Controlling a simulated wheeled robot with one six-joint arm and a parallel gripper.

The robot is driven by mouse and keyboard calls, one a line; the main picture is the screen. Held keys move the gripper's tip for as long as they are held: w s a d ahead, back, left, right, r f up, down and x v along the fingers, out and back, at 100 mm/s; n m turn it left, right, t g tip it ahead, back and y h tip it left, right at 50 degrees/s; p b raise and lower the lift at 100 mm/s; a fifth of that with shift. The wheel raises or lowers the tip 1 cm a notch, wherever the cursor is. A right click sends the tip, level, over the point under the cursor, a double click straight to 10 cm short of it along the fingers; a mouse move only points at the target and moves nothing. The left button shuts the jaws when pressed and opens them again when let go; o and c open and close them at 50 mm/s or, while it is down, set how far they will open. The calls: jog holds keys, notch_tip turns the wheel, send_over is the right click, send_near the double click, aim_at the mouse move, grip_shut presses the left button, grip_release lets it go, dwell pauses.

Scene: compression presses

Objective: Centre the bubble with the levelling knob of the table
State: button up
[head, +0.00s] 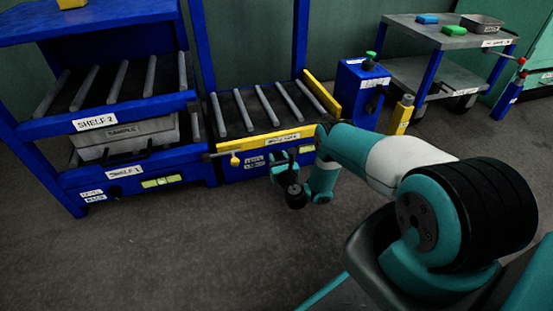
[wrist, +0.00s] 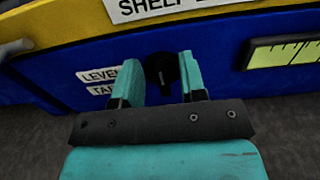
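The table's blue front panel (wrist: 225,60) fills much of the wrist view. A dark round levelling knob (wrist: 161,68) with a pointed lever is on it, beside a white label (wrist: 100,80) reading "LEVEL TA…". My gripper (wrist: 158,72) has its two teal fingers apart, one on each side of the knob; I cannot tell whether they touch it. A yellow-green level vial (wrist: 285,53) with dark tick marks is to the right, cut by the frame edge; I cannot make out its bubble. In the head view my gripper (head: 283,163) is at the table front and hides the knob.
A blue post (head: 360,95) stands right. Floor in front is clear.

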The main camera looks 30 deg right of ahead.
grip_shut()
jog(key=n, duration=0.2)
jog(key=n+p, duration=0.1)
jog(key=n, duration=0.1)
jog(key=shift+a, duration=0.3)
jog(key=n, duration=0.5)
jog(key=f+n+b, duration=0.1)
jog(key=n, duration=0.4)
jog(key=a+f+n+b, duration=0.1)
jog(key=n, duration=0.4)
jog(key=shift+w+f+n, duration=0.15)
jog(key=shift+w+n, duration=0.05)
jog(key=shift+n, duration=0.1)
dwell(0.4)
